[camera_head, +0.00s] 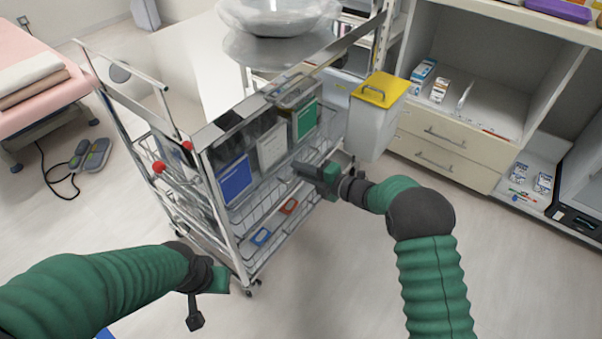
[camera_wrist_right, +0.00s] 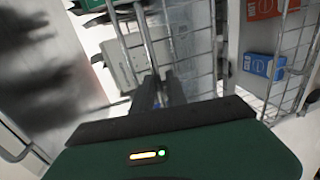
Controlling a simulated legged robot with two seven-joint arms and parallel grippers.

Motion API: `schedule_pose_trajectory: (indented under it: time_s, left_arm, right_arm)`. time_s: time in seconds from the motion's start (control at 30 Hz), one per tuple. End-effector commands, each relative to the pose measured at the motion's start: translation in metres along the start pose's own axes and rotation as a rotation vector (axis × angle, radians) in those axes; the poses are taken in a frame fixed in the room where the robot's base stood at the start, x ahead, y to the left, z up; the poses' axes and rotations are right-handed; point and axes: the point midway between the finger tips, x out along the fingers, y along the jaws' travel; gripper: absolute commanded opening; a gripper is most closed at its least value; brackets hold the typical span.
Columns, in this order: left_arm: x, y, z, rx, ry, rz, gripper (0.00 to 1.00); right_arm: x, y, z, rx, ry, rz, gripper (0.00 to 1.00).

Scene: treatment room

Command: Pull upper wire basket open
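The upper wire basket (camera_head: 262,186) sits in a metal cart, under the hanging folders. A lower wire basket (camera_head: 252,252) below it holds a red box (camera_head: 288,206) and a blue box (camera_head: 261,237). My right gripper (camera_head: 302,170) is at the right part of the upper basket's front. In the right wrist view its two dark fingers (camera_wrist_right: 165,88) are close together at the wire; I cannot tell whether they grip it. My left gripper (camera_head: 208,292) hangs low in front of the cart's left corner, away from the baskets; its opening is unclear.
Blue (camera_head: 234,179), white (camera_head: 271,147) and green (camera_head: 304,119) folders hang above the basket. A white bin with a yellow lid (camera_head: 380,90) stands right of the cart, near drawers (camera_head: 450,145). A pink bed (camera_head: 35,75) is at left. The floor in front is clear.

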Motion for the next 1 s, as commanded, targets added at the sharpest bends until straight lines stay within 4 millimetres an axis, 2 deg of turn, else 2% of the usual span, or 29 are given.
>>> schedule_pose_trajectory:
  time_s: [0.13,0.3,1.0]
  left_arm:
    - [-0.0006,0.0001,-0.0002,0.000,0.000,0.000,0.00]
    - [-0.0006,0.0001,-0.0002,0.000,0.000,0.000,0.00]
    - [-0.0003,0.0001,-0.0001,0.000,0.000,0.000,0.00]
  right_arm:
    - [-0.0003,0.0002,0.0000,0.000,0.000,0.000,0.18]
    - [-0.0005,-0.0003,0.0000,0.000,0.000,-0.001,0.00]
    - [-0.0005,-0.0030,-0.0008,0.002,0.001,-0.005,0.00]
